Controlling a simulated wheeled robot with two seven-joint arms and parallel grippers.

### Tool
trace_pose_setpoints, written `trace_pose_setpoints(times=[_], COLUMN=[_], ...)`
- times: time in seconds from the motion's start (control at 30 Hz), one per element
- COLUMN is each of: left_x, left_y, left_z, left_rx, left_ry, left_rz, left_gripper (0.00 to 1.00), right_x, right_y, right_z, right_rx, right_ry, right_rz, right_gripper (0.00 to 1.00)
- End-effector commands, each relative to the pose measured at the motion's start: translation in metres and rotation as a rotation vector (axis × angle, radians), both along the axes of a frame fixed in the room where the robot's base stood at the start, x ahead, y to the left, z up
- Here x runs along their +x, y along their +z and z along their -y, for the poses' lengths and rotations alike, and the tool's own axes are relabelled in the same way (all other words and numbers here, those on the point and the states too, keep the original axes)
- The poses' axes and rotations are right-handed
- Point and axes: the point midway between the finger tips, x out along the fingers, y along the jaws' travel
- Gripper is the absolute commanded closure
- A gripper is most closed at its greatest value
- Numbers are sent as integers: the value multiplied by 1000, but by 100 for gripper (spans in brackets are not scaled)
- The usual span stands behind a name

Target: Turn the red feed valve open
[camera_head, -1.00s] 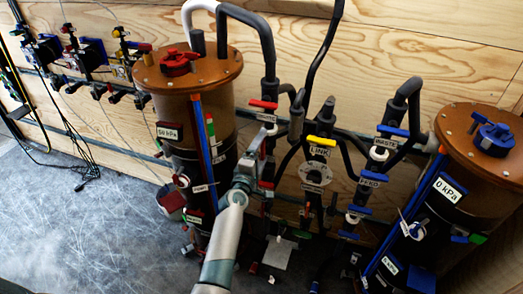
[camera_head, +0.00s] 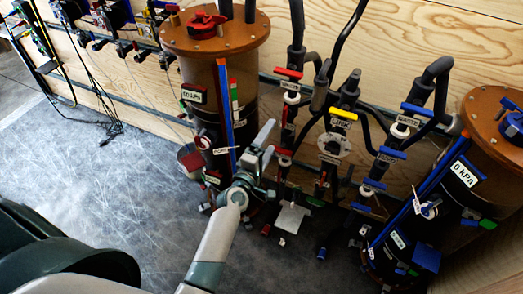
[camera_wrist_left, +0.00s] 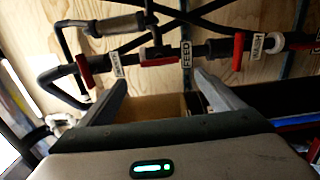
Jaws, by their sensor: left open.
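The red-handled pipe column stands right of the left tank. Its upper red handle (camera_head: 289,72) is above my left gripper (camera_head: 264,142), and another red handle (camera_head: 283,152) is just right of the gripper. In the left wrist view, a FEED label (camera_wrist_left: 187,55) sits on the pipe ahead of the open fingers (camera_wrist_left: 160,94). One red handle (camera_wrist_left: 158,62) lies along the pipe left of that label; another red handle (camera_wrist_left: 238,50) stands across the pipe to its right. I cannot tell which belongs to the label. The fingers appear empty and apart from both. My right gripper is out of view.
The left tank (camera_head: 205,65) has a red cap; the right tank (camera_head: 497,125) has a blue cap. A yellow-handled LINK valve (camera_head: 343,114) and blue-handled valves (camera_head: 392,153) stand between them. Hoses and pipes crowd the area. The grey floor (camera_head: 110,195) at left is mostly clear.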

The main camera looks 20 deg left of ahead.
Motion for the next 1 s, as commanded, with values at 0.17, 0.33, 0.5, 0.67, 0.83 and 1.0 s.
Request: trace_pose_setpoints(times=[0.17, 0.33, 0.5, 0.67, 0.83, 1.0], left_x=[-30, -48, -54, -54, -54, -54], left_y=[0, -1, 0, 0, 0, 0], left_z=[-1, -2, -2, -2, -2, -2], left_rx=[1, 1, 0, -1, 0, 0], left_ry=[-1, 0, 0, 0, 0, 0], left_rz=[-2, -1, 0, 0, 0, 0], left_gripper=[12, 12, 12, 12, 12, 12], right_x=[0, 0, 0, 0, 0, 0], right_y=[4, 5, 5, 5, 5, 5], right_z=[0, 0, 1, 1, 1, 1], right_rx=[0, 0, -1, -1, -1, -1], right_ry=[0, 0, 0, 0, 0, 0], right_rz=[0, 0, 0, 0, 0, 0], right_gripper=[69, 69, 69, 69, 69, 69])
